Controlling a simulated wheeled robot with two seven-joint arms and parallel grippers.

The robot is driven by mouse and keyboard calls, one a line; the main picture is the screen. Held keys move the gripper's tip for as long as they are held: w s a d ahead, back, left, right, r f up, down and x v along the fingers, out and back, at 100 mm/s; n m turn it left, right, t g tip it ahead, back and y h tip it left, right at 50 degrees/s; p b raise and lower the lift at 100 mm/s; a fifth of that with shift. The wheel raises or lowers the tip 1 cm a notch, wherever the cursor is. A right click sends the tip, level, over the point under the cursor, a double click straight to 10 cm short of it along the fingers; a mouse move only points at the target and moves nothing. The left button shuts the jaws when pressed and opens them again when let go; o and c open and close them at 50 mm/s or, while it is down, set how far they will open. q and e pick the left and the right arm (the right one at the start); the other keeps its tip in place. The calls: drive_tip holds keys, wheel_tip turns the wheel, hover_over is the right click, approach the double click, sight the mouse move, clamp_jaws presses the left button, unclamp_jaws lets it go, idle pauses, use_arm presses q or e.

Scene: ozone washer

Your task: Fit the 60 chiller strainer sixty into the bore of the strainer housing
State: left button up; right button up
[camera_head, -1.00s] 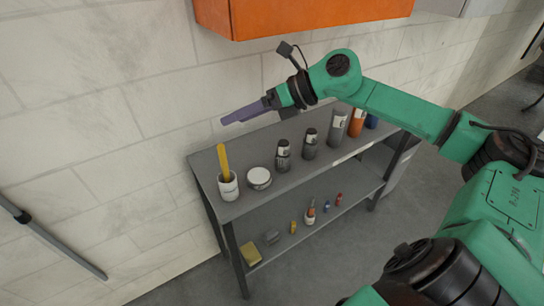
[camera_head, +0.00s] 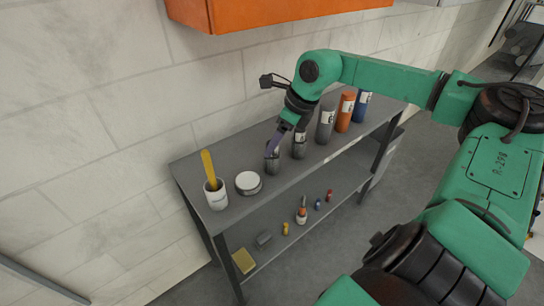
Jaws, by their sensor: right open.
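Several labelled cylinders stand upright on the shelf's top: a small dark one (camera_head: 272,163), another dark one (camera_head: 299,148), a taller grey one (camera_head: 325,126), an orange one (camera_head: 345,113) and a blue one (camera_head: 361,106). Their labels are too small to read, so I cannot tell which is the 60 strainer. My right gripper (camera_head: 273,146) is open, with purple fingers pointing down at the nearest small dark cylinder and hiding part of its top. I cannot tell whether the fingers touch it. I cannot make out the strainer housing. My left gripper is not in view.
The grey two-level shelf (camera_head: 222,222) stands against a pale block wall. A white cup (camera_head: 215,198) with a yellow stick and a white round tin (camera_head: 248,184) are on its top left. Small items lie on the lower level. An orange cabinet (camera_head: 270,12) hangs above.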

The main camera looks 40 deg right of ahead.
drive_tip(key=shift+w+a+f, duration=0.1)
drive_tip(key=shift+w+f, duration=0.2)
drive_tip(key=shift+f, duration=0.35)
drive_tip(key=shift+r, duration=0.1)
clamp_jaws()
